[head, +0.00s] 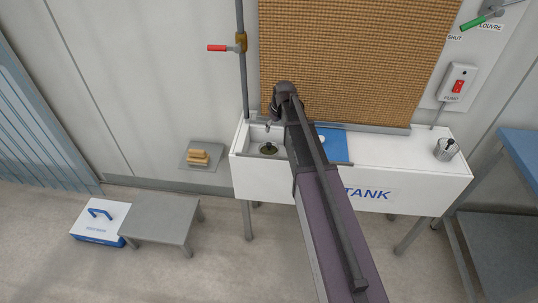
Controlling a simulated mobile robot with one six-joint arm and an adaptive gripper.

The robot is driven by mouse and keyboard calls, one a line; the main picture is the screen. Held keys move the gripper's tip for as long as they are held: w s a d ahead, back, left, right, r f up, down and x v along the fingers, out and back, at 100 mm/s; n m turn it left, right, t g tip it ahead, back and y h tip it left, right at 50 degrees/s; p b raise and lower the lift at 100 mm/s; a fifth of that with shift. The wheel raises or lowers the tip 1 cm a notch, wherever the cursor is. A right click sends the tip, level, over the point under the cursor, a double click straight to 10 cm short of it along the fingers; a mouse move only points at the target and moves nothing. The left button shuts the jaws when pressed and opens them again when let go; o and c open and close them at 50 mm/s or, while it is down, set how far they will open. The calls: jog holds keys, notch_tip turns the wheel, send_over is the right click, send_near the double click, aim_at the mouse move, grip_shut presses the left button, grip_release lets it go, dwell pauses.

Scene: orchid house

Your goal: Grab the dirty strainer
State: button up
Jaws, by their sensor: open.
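A dark round strainer with greenish dirt on it (268,149) sits in the open well at the left end of the white tank (250,178). My gripper (268,126) is small in the picture, at the end of my arm, just above and behind the strainer as seen here. It is open, and nothing shows between its fingers. A gap seems to separate it from the strainer, but the exact height is hard to judge.
A grey cup (446,150) with a dark-topped item stands at the tank's right end. A blue panel (334,143) lies beside my arm, which hides the tank's middle. A vertical pipe with a red-handled valve (218,48) rises behind the well. A woven pad (355,60) stands behind the tank.

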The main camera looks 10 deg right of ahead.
aim_at(269, 144)
jog(key=shift+b+x, duration=3.45)
jog(key=shift+x, duration=0.45)
jog(key=shift+f, duration=0.1)
jog(key=shift+b+x, duration=2.45)
jog(key=shift+b, duration=0.1)
jog(key=shift+s, duration=0.15)
grip_shut()
